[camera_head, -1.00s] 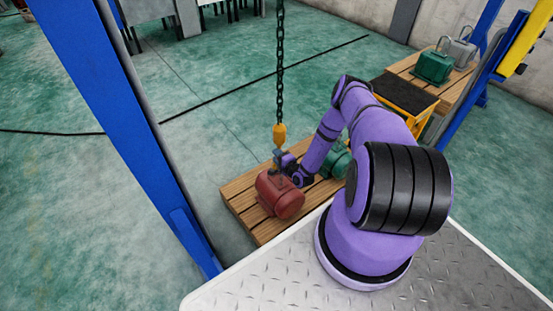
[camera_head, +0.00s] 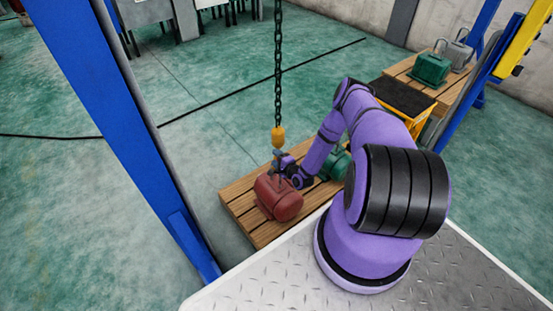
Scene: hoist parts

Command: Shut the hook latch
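The yellow hook block (camera_head: 278,137) hangs on a dark chain (camera_head: 278,70) above the near wooden pallet. The hook and its latch are below the block, too small and partly covered by my gripper to tell whether the latch is open or shut. A red drum-shaped part (camera_head: 279,199) lies on the pallet right under the hook. My gripper (camera_head: 277,163) is at the hook, just above the red part, reaching in from the right. Its fingers are too small to read.
The wooden pallet (camera_head: 237,201) also carries a green part (camera_head: 335,165) behind my arm. A yellow cart with a dark top (camera_head: 403,96) and a second pallet with a green part (camera_head: 431,69) and a grey part (camera_head: 458,55) stand at right. A blue post (camera_head: 125,130) rises at left.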

